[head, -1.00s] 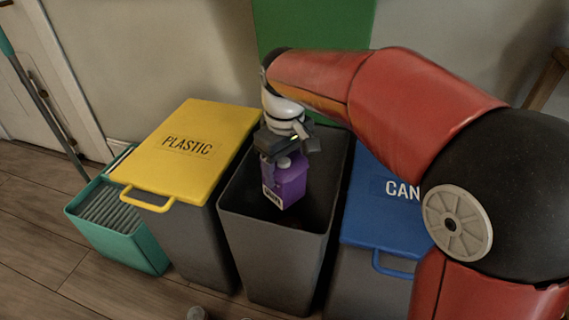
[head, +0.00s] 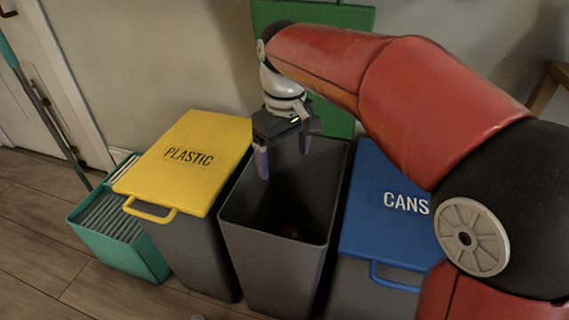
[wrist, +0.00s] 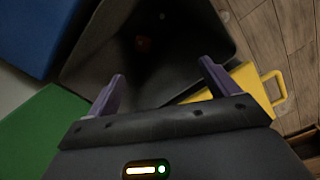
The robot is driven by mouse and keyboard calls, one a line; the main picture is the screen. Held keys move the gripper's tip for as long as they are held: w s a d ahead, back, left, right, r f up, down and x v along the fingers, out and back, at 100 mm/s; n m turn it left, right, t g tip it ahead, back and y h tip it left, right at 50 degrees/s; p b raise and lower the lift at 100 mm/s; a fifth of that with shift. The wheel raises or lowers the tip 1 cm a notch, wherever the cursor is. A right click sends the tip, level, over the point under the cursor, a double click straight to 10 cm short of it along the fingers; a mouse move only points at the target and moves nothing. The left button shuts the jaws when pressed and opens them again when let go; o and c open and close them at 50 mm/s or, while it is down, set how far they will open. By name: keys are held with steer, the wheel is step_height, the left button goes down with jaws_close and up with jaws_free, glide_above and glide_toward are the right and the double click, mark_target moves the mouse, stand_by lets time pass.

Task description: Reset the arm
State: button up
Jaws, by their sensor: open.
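My gripper (head: 284,158) is open and empty, with its two purple fingers spread apart. It is above the back part of the open grey bin (head: 262,243), whose green lid (head: 335,122) is raised against the wall. In the wrist view the fingers (wrist: 160,90) point toward the bin's dark inside (wrist: 150,50). A small reddish thing (head: 291,232) lies deep in the bin, and it also shows in the wrist view (wrist: 143,43). I cannot tell what it is. The purple carton is not in view now.
A bin with a shut yellow PLASTIC lid (head: 187,160) stands to the left, and one with a shut blue CANS lid (head: 385,205) to the right. The wall is close behind.

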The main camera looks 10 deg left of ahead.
steer(key=s+d+r+m+t+p, duration=0.1)
steer(key=s+d+r+m+p, duration=0.15)
steer(key=d, duration=0.45)
steer(key=s+d+r+m+t+p, duration=0.1)
steer(key=d+r+m, duration=0.1)
steer(key=d+r, duration=0.3)
steer(key=s+d+f+m+t+p, duration=0.3)
steer(key=s+d+m, duration=0.3)
steer(key=s+d, duration=0.5)
steer(key=d+p, duration=0.1)
steer(key=d, duration=0.2)
steer(key=shift+s+f+t, duration=0.15)
steer(key=shift+f+t, duration=0.15)
steer(key=shift+f, duration=0.05)
steer(key=shift+m, duration=0.25)
